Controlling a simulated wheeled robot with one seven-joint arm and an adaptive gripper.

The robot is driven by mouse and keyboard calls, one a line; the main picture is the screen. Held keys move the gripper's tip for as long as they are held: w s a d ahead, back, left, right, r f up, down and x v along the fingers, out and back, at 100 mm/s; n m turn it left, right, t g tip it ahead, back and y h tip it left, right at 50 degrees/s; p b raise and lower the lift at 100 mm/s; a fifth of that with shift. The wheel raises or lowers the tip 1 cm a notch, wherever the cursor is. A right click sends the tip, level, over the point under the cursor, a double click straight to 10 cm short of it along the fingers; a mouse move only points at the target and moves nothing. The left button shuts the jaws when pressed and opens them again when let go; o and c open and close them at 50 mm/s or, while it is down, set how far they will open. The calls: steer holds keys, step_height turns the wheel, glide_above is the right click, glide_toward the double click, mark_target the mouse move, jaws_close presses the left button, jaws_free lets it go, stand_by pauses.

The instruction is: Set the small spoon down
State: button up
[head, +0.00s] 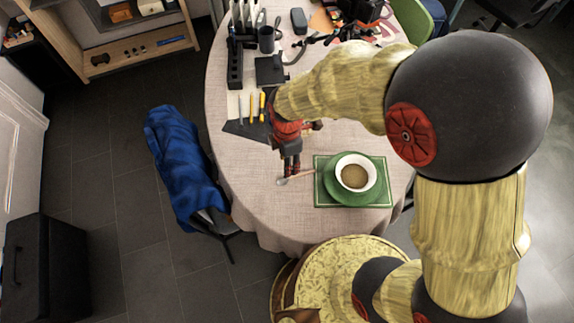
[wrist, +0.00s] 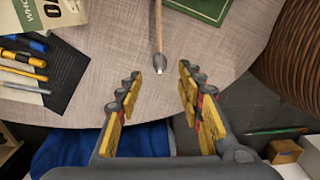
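The small spoon (head: 282,181) lies on the tablecloth near the table's front edge, with its bowl to the left and its thin handle pointing right toward the green placemat. In the wrist view the spoon (wrist: 159,62) has a dark grey bowl and a light brown handle running up out of the picture. My gripper (head: 291,165) is just behind the spoon's bowl in the head view. In the wrist view my gripper (wrist: 159,76) has its two fingers wide apart, with nothing between their pads. The spoon's bowl shows just beyond the fingertips, untouched.
A green placemat (head: 322,198) holds a green plate (head: 333,191) and a white bowl (head: 341,162) to the right. Yellow-handled tools (head: 262,105) lie on a dark mat behind. A blue cloth (head: 180,155) hangs over a chair at left. Bare tablecloth (head: 275,215) is in front.

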steer(key=shift+r, duration=0.9)
steer(key=d+r+m+t, duration=0.1)
steer(key=d+r+m, duration=0.25)
steer(key=r, duration=0.35)
steer(key=d+r+m+t, duration=0.1)
steer(key=d+r+m, duration=0.25)
steer(key=r, duration=0.25)
steer(key=s+d+r+m+t, duration=0.3)
steer(key=s+d+r+m, duration=0.5)
steer(key=s+r+m, duration=0.3)
steer(key=r+m, duration=0.1)
steer(key=m, duration=0.2)
steer(key=shift+s+d+r+t, duration=0.15)
steer(key=shift+d+r+t, duration=0.05)
steer(key=shift+r+t, duration=0.1)
